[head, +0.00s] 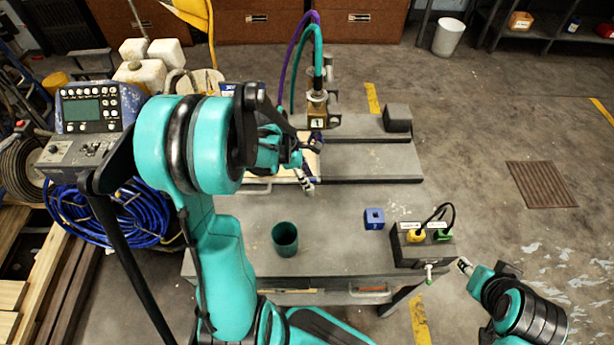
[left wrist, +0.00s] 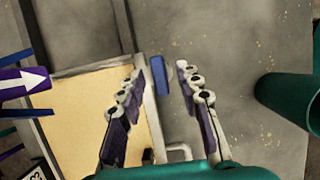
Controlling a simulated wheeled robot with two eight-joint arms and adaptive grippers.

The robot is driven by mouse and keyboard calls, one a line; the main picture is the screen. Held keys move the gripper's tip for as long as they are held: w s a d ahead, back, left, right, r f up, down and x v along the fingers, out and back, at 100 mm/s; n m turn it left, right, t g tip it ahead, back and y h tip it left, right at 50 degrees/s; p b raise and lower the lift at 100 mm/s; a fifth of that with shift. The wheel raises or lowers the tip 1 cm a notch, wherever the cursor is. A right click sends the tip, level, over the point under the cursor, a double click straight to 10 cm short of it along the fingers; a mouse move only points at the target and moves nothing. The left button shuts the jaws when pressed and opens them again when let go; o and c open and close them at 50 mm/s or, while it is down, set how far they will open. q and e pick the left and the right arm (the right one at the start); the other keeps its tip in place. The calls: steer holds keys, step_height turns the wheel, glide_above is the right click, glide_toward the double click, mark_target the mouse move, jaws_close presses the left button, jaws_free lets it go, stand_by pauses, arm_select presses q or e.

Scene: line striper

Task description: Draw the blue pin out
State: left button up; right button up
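The blue pin (left wrist: 159,75) shows in the left wrist view as a short upright blue bar at the edge of a pale board's frame. My left gripper (left wrist: 160,72) is open, with one finger on each side of the pin and a visible gap to each. In the head view my left gripper (head: 312,165) hangs over the front edge of the pale board (head: 285,172); I cannot make out the pin there. My right gripper (head: 465,266) is low at the right, beside the bench; its fingers are too small to read.
A dark green cup (head: 285,240), a blue block with a hole (head: 374,219) and a black box with yellow and green plugs (head: 422,252) stand on the bench. A brass nozzle block (head: 317,110) with hoses rises behind my left gripper. The bench middle is clear.

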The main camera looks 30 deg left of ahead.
arm_select(q)
jaws_close()
steer(key=shift+r+p, duration=0.55)
steer(key=shift+r, duration=0.25)
steer(key=shift+r+p, duration=2.1)
steer(key=shift+r, duration=0.6)
